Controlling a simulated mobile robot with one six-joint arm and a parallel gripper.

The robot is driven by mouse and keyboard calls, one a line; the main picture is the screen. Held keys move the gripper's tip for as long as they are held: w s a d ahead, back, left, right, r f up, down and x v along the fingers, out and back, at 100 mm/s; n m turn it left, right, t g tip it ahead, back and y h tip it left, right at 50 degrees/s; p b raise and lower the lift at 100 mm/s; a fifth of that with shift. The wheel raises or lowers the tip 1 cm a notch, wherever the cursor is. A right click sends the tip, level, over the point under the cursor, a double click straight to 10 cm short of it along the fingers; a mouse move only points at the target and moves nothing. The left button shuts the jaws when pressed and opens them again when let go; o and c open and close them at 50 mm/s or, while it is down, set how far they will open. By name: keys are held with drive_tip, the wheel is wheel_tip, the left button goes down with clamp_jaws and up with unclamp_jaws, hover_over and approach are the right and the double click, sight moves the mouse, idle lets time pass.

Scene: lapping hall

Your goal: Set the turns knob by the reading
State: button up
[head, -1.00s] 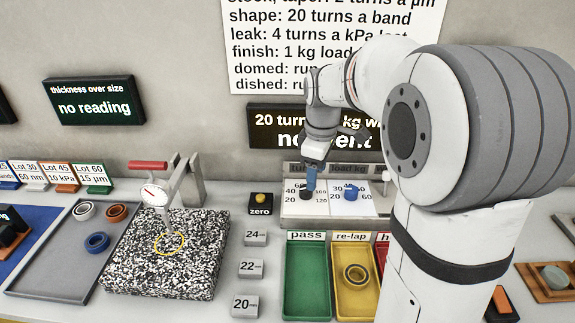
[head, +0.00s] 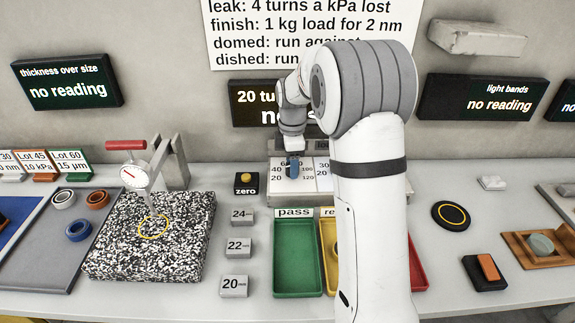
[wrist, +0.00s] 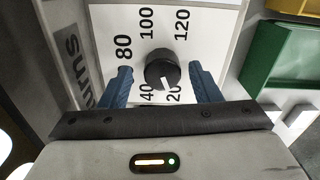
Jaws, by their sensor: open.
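The turns knob (wrist: 163,68) is black and round with a white pointer mark. In the wrist view the mark points down, between the 40 and the 20 on the white scale (wrist: 155,14). My gripper (wrist: 162,80) is open, with one blue finger on each side of the knob and visible gaps between. In the head view my gripper (head: 292,170) points down at the turns side of the dial panel (head: 283,200), covering the knob. The thickness display (head: 67,81) and the light bands display (head: 482,98) both say "no reading". The display behind my arm (head: 252,103) is partly hidden.
A green pass tray (head: 297,258) stands in front of the panel, with a re-lap tray partly hidden by my arm. A speckled plate (head: 180,250) with a dial gauge (head: 134,174) stands left. Size blocks (head: 238,247) and a zero button (head: 246,181) lie between.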

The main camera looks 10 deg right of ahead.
drive_tip(key=shift+f, duration=0.4)
drive_tip(key=shift+c, duration=0.6)
